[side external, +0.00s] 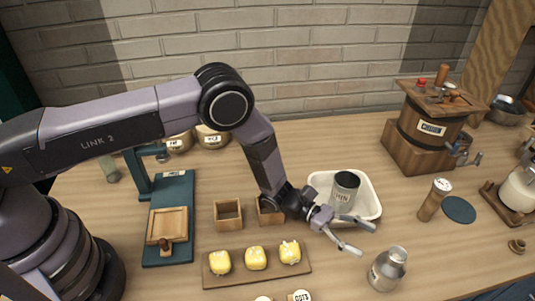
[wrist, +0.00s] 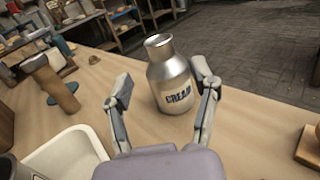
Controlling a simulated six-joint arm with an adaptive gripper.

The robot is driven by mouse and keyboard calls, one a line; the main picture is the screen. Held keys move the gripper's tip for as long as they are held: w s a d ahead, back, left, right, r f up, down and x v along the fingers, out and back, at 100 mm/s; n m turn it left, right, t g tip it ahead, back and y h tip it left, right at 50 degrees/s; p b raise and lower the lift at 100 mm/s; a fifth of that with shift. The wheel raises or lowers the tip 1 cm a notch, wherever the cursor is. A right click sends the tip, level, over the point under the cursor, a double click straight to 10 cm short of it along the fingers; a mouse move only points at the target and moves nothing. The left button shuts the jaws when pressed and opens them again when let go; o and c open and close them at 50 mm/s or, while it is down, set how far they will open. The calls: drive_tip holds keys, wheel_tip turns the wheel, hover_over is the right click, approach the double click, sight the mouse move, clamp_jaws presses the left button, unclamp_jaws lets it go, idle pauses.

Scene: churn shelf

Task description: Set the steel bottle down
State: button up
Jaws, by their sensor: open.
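The steel bottle (side external: 388,268) stands upright on the wooden table at the front right in the side external view. In the wrist view the steel bottle (wrist: 172,80) shows a CREAM label and a narrower neck. My gripper (side external: 352,236) is open, its fingers pointing toward the bottle from the left with a visible gap in the side external view. In the wrist view my gripper (wrist: 163,92) has one finger on each side of the bottle in the picture. The bottle's base shows on the table top.
A white tray (side external: 374,207) holding a metal tin (side external: 345,188) stands behind my gripper. A board (side external: 212,282) bears yellow pieces. The churn (side external: 431,130) stands at the back right.

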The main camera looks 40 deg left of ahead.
drive_tip(key=a, duration=0.4)
drive_tip(key=shift+a, duration=0.15)
drive_tip(key=shift+a+r, duration=0.2)
drive_tip(key=shift+a, duration=0.05)
drive_tip(key=s+a+r+m+g+y, duration=0.15)
drive_tip(key=a+r+m, duration=0.25)
drive_tip(key=r, duration=0.5)
drive_tip(key=s+a+r+m+g+y, duration=0.1)
drive_tip(key=s+a+r+m+y, duration=0.25)
drive_tip(key=r, duration=0.45)
drive_tip(key=s+a+r+m+g+y, duration=0.2)
drive_tip(key=a+r+m, duration=0.25)
drive_tip(key=r, duration=0.45)
drive_tip(key=s+a+r+m+t+y, duration=0.2)
drive_tip(key=s+a, duration=0.3)
drive_tip(key=a, duration=0.3)
drive_tip(key=s+a+r+m+t+y, duration=0.2)
drive_tip(key=s+a+r+t+y, duration=0.1)
drive_tip(key=a, duration=0.6)
drive_tip(key=s+a+r+m+t+y, duration=0.2)
drive_tip(key=s+a+t+y, duration=0.3)
drive_tip(key=s+a, duration=0.4)
drive_tip(key=shift+r+y, duration=0.15)
drive_tip(key=shift+y, duration=0.35)
